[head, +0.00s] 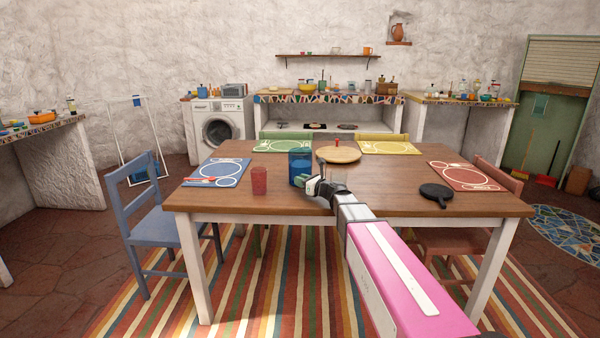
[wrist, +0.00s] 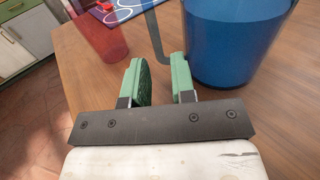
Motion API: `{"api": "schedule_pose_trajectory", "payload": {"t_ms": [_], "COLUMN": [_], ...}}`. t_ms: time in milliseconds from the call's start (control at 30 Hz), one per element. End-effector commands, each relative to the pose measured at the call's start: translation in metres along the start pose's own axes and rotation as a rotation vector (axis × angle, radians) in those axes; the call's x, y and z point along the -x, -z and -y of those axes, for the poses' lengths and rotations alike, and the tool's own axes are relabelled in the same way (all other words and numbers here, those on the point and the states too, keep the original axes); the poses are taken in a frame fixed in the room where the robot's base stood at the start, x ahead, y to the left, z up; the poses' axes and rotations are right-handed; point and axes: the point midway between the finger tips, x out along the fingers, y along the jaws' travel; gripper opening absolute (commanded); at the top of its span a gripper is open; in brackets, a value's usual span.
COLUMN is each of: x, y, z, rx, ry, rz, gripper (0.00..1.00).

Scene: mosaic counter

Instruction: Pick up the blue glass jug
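The blue glass jug (head: 300,163) stands upright on the wooden table, near its middle. In the wrist view its blue body (wrist: 232,42) is at the upper right, and its grey-blue handle (wrist: 155,38) reaches left and down toward the gap between my fingers. My gripper (head: 312,187) is low over the table, close against the jug's near right side in the head view. In the wrist view the green fingers of my gripper (wrist: 158,68) are apart, with no object clamped. I cannot tell whether the handle's lower part is between the fingertips or just beyond them.
A red cup (head: 259,181) stands left of the jug; it also shows in the wrist view (wrist: 98,25). A round wooden board (head: 345,155) lies behind, a black pan (head: 436,192) to the right. Several placemats line the table, and chairs stand around it.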

Motion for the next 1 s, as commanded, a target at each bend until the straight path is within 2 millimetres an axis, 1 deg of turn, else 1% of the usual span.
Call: {"api": "schedule_pose_trajectory", "payload": {"t_ms": [33,167,233,500,600,767,800,867,1000], "x": [-0.005,-0.011,-0.017,-0.054,-0.059,-0.059,-0.059,-0.059,-0.059], "y": [0.0,0.0,-0.001,-0.002,-0.002,-0.002,-0.002,-0.002,-0.002], "z": [0.001,0.0,-0.001,-0.003,-0.003,-0.004,-0.004,-0.004,-0.004], "rx": [0.0,0.0,0.0,0.0,0.0,0.0,0.0,0.0,0.0], "ry": [0.0,0.0,-0.001,-0.002,0.0,0.0,0.0,0.0,0.0], "rz": [0.0,0.0,0.0,0.0,0.0,0.0,0.0,0.0,0.0], "gripper": [0.24,0.24,0.24,0.24,0.24,0.24,0.21,0.01,0.0]}}
